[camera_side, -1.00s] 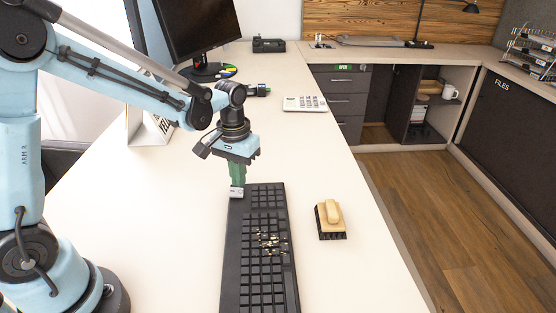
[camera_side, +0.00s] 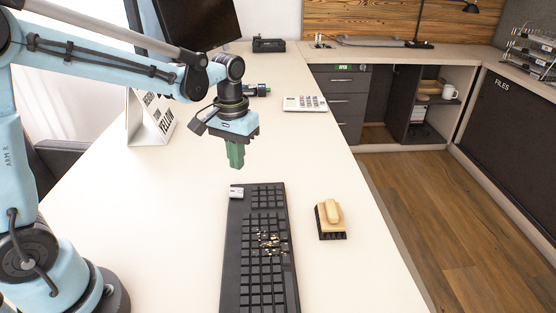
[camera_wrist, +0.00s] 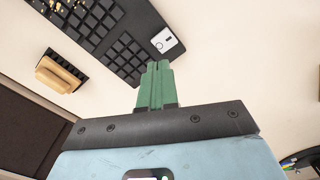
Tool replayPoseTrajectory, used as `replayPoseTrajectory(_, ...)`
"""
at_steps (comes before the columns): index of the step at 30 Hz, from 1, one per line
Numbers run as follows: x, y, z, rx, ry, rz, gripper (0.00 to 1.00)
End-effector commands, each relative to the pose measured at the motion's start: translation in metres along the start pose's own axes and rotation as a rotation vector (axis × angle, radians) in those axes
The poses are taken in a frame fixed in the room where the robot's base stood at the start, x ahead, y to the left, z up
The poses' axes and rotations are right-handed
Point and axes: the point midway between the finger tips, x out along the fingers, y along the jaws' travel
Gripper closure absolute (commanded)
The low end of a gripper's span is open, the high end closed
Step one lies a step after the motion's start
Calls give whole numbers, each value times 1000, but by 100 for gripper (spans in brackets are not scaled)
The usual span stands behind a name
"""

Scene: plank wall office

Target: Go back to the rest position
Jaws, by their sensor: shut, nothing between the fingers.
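My gripper (camera_side: 235,160) has green fingers, pressed together and empty. It hangs pointing down in the air above the desk, just beyond the far end of the black keyboard (camera_side: 246,240). In the wrist view the shut fingers (camera_wrist: 156,68) show at the middle, with the keyboard (camera_wrist: 122,55) beyond them. A small white and grey block (camera_side: 237,192) sits at the keyboard's far left corner, apart from the fingers. It also shows in the wrist view (camera_wrist: 164,41).
Small yellowish and dark bits (camera_side: 268,241) lie on the keyboard. A wooden brush (camera_side: 330,219) lies to its right. A calculator (camera_side: 305,103), monitor (camera_side: 197,22) and folded sign (camera_side: 150,120) stand farther back. The white desk (camera_side: 130,215) is clear left of the keyboard.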

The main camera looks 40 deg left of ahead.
Motion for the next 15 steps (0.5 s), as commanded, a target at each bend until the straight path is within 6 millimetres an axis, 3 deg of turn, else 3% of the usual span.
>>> replayPoseTrajectory(7,-11,-1,10,23,52,11,100)
replayPoseTrajectory(15,-36,-4,45,106,248,46,100)
